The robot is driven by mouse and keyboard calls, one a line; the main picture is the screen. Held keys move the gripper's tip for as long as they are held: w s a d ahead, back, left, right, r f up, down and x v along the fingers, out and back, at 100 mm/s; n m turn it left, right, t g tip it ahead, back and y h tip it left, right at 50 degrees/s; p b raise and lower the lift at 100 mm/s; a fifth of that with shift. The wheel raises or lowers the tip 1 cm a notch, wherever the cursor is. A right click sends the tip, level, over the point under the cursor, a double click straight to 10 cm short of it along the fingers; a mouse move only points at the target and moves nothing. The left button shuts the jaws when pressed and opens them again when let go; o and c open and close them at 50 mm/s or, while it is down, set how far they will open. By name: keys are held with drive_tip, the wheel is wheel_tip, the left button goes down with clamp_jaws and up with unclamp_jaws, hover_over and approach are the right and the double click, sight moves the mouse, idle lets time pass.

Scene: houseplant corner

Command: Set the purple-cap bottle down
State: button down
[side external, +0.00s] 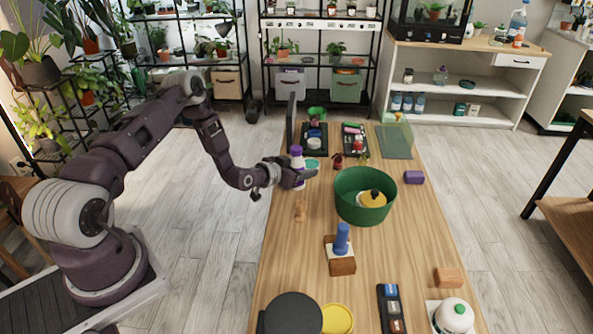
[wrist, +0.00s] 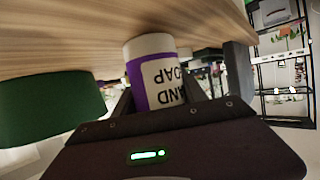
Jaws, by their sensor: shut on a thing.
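The purple-cap bottle (side external: 297,162) is upright near the left edge of the wooden table (side external: 285,235), left of the green bowl. My gripper (side external: 298,178) is shut on it, reaching in level from the left. The wrist view, which is upside down, shows the white and purple bottle (wrist: 152,75) with its soap label between my fingers. Its white lower end is close to the tabletop (wrist: 80,35). I cannot tell whether it touches. Its cap is out of the wrist view.
A teal round item (side external: 313,162) is just beyond the bottle. A small red item (side external: 338,160) and the large green bowl (side external: 352,212) are to the right. A dark upright panel (side external: 291,118) stands behind.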

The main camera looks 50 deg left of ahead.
drive_tip(key=shift+r, duration=0.1)
wheel_tip(320, 180, up, 15)
drive_tip(key=w+d, duration=0.5)
drive_tip(key=d, duration=0.9)
drive_tip(key=s+d+m+h, duration=0.1)
drive_tip(key=s+d, duration=0.1)
drive_tip(key=d, duration=2.2)
drive_tip(key=f, duration=0.9)
drive_tip(key=a+f, duration=0.1)
drive_tip(key=f, duration=0.4)
drive_tip(key=shift+s+f, duration=0.1)
drive_tip(key=shift+f, duration=0.35)
drive_tip(key=shift+f, duration=0.1)
